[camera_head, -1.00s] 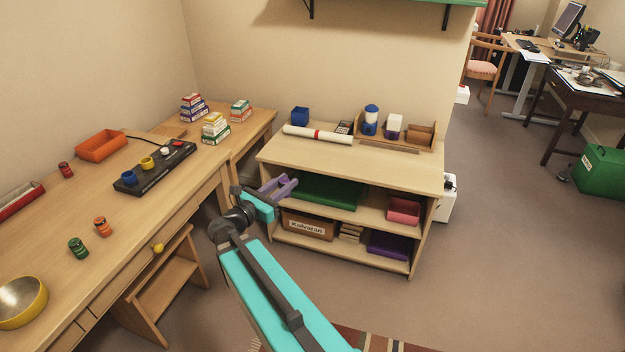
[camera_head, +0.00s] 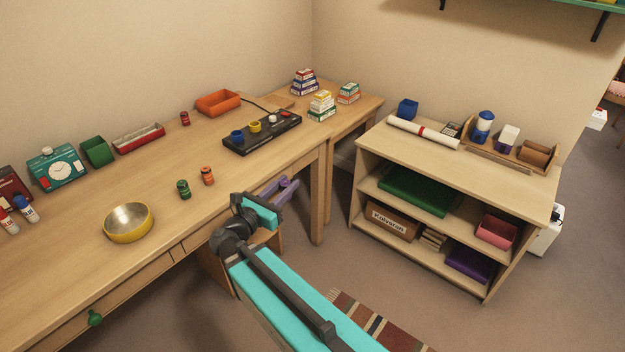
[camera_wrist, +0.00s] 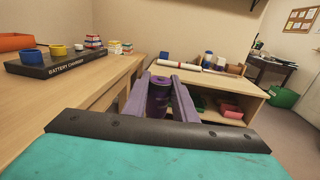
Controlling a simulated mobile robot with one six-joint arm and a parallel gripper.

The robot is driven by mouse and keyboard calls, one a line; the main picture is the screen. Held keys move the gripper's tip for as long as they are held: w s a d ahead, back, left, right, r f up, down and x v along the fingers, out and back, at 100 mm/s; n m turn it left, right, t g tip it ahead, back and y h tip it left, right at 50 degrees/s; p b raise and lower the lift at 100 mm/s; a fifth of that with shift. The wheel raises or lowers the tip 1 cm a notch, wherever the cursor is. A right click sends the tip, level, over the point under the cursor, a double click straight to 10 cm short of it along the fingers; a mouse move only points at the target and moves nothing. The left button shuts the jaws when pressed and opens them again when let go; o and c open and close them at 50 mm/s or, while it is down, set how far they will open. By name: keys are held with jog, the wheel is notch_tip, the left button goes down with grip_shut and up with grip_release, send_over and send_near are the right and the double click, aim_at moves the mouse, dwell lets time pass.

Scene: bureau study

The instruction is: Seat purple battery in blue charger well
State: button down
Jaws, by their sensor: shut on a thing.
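The purple battery (camera_wrist: 158,97) is upright between the purple fingers of my gripper (camera_wrist: 162,84) in the wrist view; the gripper is shut on it. In the head view my gripper (camera_head: 284,188) is beside the front edge of the desk, and the battery cannot be made out there. The black battery charger (camera_head: 262,136) lies on the desk, beyond the gripper and to its left. Its blue well (camera_head: 237,136) is at the left end and looks empty. The blue well also shows in the wrist view (camera_wrist: 58,50), at upper left, apart from the battery.
On the desk (camera_head: 150,180) stand a green battery (camera_head: 184,189), an orange battery (camera_head: 207,176), a dark red battery (camera_head: 185,118) and a yellow bowl (camera_head: 128,222). An orange tray (camera_head: 218,102) is behind the charger. A low shelf (camera_head: 440,170) stands at the right.

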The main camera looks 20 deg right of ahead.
jog(key=shift+n+t+y, duration=0.4)
jog(key=shift+t, duration=0.1)
jog(key=a, duration=0.5)
jog(key=shift+s+a+f, duration=0.1)
jog(key=shift+a, duration=0.2)
